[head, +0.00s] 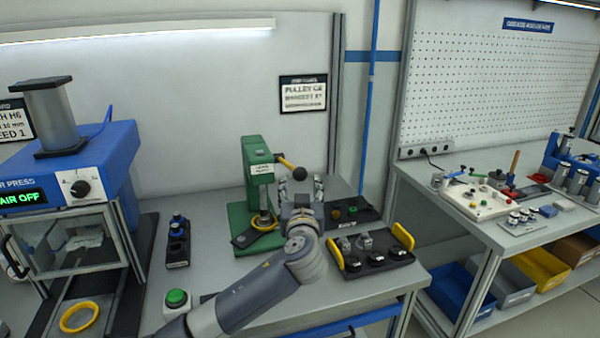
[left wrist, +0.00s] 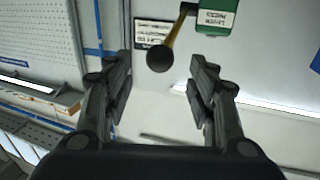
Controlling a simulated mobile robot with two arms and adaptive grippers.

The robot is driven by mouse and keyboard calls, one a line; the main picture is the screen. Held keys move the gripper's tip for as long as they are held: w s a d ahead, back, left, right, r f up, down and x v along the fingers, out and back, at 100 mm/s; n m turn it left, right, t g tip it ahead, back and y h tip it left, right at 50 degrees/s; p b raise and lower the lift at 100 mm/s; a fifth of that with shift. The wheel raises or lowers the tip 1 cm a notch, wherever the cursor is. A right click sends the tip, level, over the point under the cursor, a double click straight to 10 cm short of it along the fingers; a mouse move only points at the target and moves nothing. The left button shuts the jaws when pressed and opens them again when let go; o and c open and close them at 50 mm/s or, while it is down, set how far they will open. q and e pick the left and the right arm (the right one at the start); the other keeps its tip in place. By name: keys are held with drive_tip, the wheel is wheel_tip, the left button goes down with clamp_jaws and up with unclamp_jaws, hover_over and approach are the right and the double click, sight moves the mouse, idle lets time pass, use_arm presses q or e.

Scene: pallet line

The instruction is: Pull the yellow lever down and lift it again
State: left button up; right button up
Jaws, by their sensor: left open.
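The yellow lever (head: 287,163) sticks out to the right from the top of the green lever press (head: 258,180) and ends in a black ball knob (head: 299,173). In the left wrist view the yellow lever (left wrist: 173,35) hangs from the green press head (left wrist: 213,18), with its black knob (left wrist: 160,59) ahead of and between my fingers. My left gripper (head: 301,186) is open and empty, just below the knob. It also shows open in the left wrist view (left wrist: 161,85). The knob looks apart from both fingers. My right gripper is not in view.
A yellow ring (head: 265,221) lies at the press base. A black tray with yellow handles (head: 375,250) is right of my arm. A green button box (head: 177,300) and the blue air press (head: 70,165) are left. A black control box (head: 350,212) sits behind my gripper.

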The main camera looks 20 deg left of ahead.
sight(300, 178)
use_arm(q)
drive_tip(key=p+x, duration=0.2)
drive_tip(key=x, duration=0.5)
drive_tip(key=shift+w+a+f, duration=0.1)
drive_tip(key=shift+w, duration=0.25)
clamp_jaws()
